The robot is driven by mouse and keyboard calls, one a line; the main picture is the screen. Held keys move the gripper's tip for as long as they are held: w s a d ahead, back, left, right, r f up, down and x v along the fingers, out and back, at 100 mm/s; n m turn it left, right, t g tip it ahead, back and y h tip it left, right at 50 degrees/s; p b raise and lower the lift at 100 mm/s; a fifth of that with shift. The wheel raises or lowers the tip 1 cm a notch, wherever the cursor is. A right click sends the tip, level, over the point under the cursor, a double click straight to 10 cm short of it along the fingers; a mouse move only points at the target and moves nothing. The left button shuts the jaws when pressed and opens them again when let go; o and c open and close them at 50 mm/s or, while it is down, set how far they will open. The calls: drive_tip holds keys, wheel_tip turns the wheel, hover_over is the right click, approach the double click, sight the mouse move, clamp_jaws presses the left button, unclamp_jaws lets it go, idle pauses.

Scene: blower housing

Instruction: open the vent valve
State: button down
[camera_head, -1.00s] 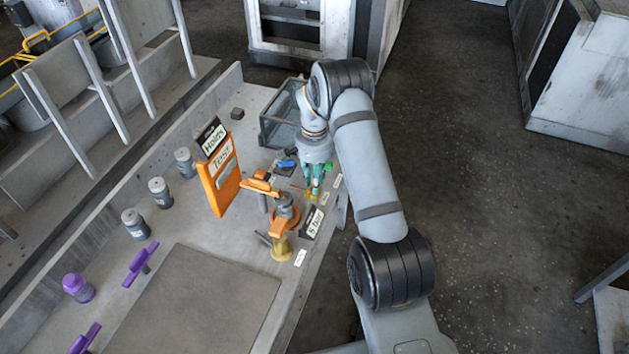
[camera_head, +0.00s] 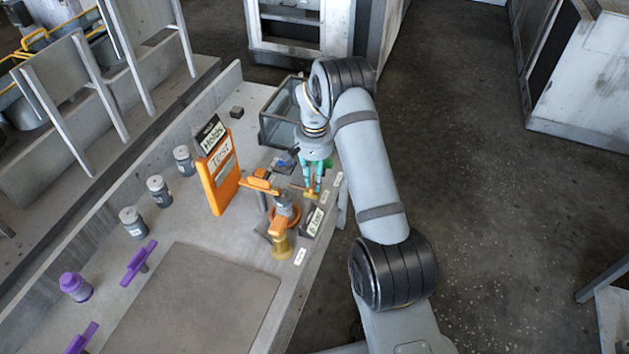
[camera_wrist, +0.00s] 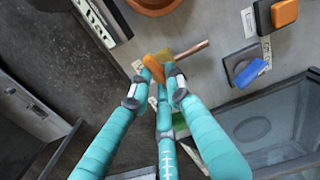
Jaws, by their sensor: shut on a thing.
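A small brass-coloured valve with a copper pipe stub stands near the front edge of the bench; I take it for the vent valve (camera_wrist: 183,52). Its orange handle (camera_wrist: 153,66) is between my gripper's teal fingertips. My gripper (camera_wrist: 161,74) is shut on this handle from above. In the head view my gripper (camera_head: 313,188) reaches down at the bench's right edge, and its fingers partly cover the valve (camera_head: 311,197). The handle's exact angle is hard to tell.
A larger brass and orange fitting (camera_head: 282,222) stands close by, towards the camera. An orange test panel (camera_head: 219,183), a glass-walled box (camera_head: 276,122) and a blue-handled part (camera_wrist: 251,72) are around. A bare grey plate (camera_head: 195,305) lies on the bench.

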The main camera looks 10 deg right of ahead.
drive_tip(key=n+b, duration=0.1)
drive_tip(key=n, duration=0.5)
drive_tip(key=shift+w, duration=0.2)
drive_tip(key=n, duration=0.7)
drive_tip(key=shift+w+a, duration=0.1)
drive_tip(key=shift+n, duration=0.3)
drive_tip(key=c, duration=1.6)
unclamp_jaws()
drive_tip(key=shift+c, duration=0.2)
drive_tip(key=shift+r, duration=0.15)
wheel_tip(320, 180, up, 12)
